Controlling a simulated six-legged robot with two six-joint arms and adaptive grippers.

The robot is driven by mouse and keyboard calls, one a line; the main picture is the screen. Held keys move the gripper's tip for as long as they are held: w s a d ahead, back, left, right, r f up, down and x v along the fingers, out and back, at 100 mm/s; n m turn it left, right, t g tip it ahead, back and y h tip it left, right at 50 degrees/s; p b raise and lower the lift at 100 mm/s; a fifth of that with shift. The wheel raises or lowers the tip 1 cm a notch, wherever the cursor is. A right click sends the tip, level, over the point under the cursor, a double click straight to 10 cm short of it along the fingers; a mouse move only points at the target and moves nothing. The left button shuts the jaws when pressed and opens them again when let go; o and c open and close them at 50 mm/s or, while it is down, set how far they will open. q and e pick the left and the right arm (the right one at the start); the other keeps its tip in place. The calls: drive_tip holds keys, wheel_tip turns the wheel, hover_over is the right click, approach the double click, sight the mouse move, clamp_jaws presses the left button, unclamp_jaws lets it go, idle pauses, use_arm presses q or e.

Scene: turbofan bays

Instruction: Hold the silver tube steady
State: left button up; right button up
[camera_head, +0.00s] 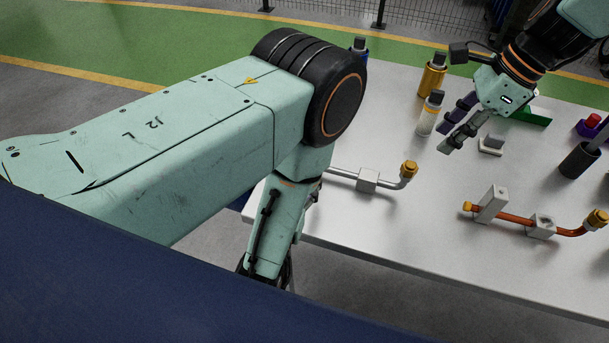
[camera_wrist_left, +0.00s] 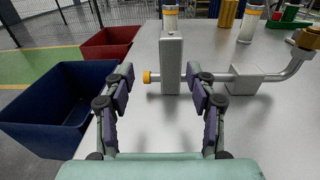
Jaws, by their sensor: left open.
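The silver tube (camera_head: 345,174) lies along the table's near edge, with a gold elbow fitting (camera_head: 409,168) at its right end. In the left wrist view the tube (camera_wrist_left: 218,77) runs sideways through an upright grey block (camera_wrist_left: 171,64) and a lower block (camera_wrist_left: 242,79). A gold cap (camera_wrist_left: 150,77) is on its left end. My left gripper (camera_wrist_left: 160,88) is open and empty. Its fingers stand apart in front of the upright block, around it in the picture; I see no contact. My arm hides it in the head view. My right gripper (camera_head: 443,139) looks open and empty, above the table.
A copper tube (camera_head: 515,219) in similar blocks is to the right. Gold and white cylinders (camera_head: 432,77) and a dark cup (camera_head: 579,160) stand behind. A blue bin (camera_wrist_left: 60,108) and a red bin (camera_wrist_left: 109,44) are left of the table (camera_wrist_left: 265,145), whose near area is clear.

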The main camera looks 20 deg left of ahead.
use_arm(q)
drive_tip(key=shift+d+r+h, duration=0.2)
drive_tip(key=shift+d+h, duration=0.1)
drive_tip(key=shift+d, duration=0.15)
drive_tip(key=shift+w+r, duration=0.1)
drive_tip(key=shift+w, duration=0.1)
drive_tip(key=w, duration=0.6)
drive_tip(key=shift+w+d, duration=0.2)
drive_tip(key=shift+w, duration=0.05)
drive_tip(key=shift+w+a, duration=0.1)
drive_tip(key=shift+w, duration=0.35)
drive_tip(key=shift+c, duration=0.5)
clamp_jaws()
